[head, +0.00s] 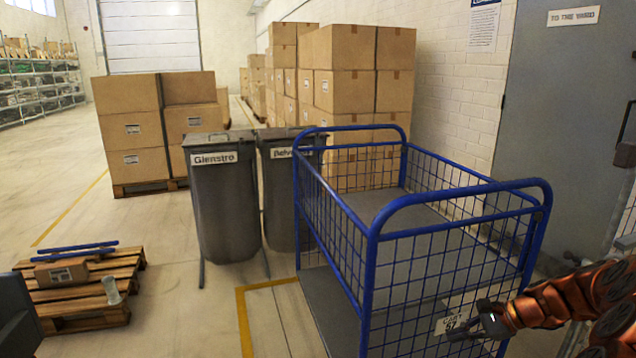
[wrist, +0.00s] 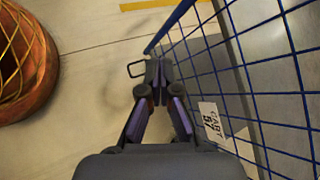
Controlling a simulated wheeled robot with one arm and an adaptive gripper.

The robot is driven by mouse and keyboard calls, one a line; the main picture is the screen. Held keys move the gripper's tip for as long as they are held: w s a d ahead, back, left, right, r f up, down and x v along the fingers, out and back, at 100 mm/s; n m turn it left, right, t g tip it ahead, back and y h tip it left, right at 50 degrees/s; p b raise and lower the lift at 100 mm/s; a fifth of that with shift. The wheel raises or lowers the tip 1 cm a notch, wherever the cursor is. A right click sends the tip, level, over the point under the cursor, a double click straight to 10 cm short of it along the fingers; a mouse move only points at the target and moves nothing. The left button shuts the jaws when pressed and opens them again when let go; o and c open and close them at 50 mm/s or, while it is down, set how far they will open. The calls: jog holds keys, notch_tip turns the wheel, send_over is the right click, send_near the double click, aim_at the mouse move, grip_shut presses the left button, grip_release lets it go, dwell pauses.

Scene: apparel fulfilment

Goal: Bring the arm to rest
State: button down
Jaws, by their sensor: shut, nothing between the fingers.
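My gripper (head: 484,324) is at the lower right of the head view, at the end of my orange arm. It is beside the near end of the blue wire cart (head: 372,262), by the cart's white label (head: 456,320). In the wrist view my gripper (wrist: 155,72) points down toward the floor with its fingers together and nothing between them. The cart's blue mesh (wrist: 262,80) runs along the right of that view, with the label (wrist: 211,121) close to the right finger. I cannot tell whether they touch.
Two grey bins (head: 226,205) (head: 283,212) stand left of the cart. Stacked cartons (head: 345,85) are behind it, and a grey door (head: 563,120) is at the right. A pallet (head: 84,310) with a small box (head: 62,273) lies at the lower left. The floor between is clear.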

jog(key=s+a+r+n+g+h+p, duration=0.1)
jog(key=s+a+r+n+g+p, duration=0.2)
jog(key=s+a+r+n+p, duration=0.5)
jog(key=s+a+r+n+g+h+p, duration=0.2)
jog(key=s+a+r, duration=0.4)
jog(key=a+r, duration=0.6)
jog(key=s+r+n+h+p, duration=0.3)
jog(key=s+r+p, duration=0.2)
jog(key=s, duration=0.6)
jog(key=s+d+r+n+g+h+p, duration=0.1)
jog(key=s+r+n+p, duration=0.3)
jog(key=s, duration=0.7)
notch_tip(320, 180, up, 3)
jog(key=h+p, duration=0.1)
jog(key=p, duration=0.1)
jog(key=shift+s+d+f+h+p, duration=0.15)
jog(key=shift+s+d+h+p, duration=0.15)
jog(key=shift+s+h, duration=0.1)
